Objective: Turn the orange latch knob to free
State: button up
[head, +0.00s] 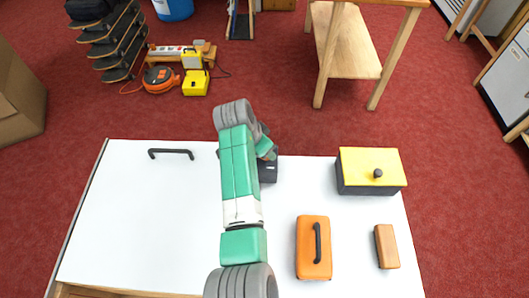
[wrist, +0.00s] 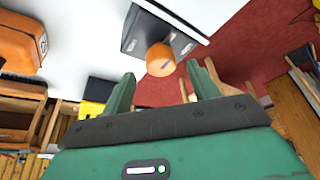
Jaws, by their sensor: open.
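The orange latch knob (wrist: 160,59) shows in the wrist view as a short round cylinder standing out from a dark box (wrist: 157,32) with a pale edge. The box shows in the head view (head: 268,171) at the far edge of the white bench top, partly behind my arm; the knob is hidden there. My gripper (wrist: 160,70) is open and empty. In the wrist view its two green fingers lie to either side of the knob, which appears beyond the gap between their tips. I cannot tell the knob's turn position, and no contact is visible.
An orange case with a black handle (head: 313,252), a brown block (head: 386,247) and a yellow-lidded box (head: 370,165) stand on the bench to the right. A black handle (head: 171,153) is at the far left.

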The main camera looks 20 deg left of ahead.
jog(key=shift+b+x, duration=0.4)
jog(key=shift+x, duration=1.05)
jog(key=shift+c, duration=0.2)
jog(key=c, duration=0.9)
jog(key=shift+c, duration=0.2)
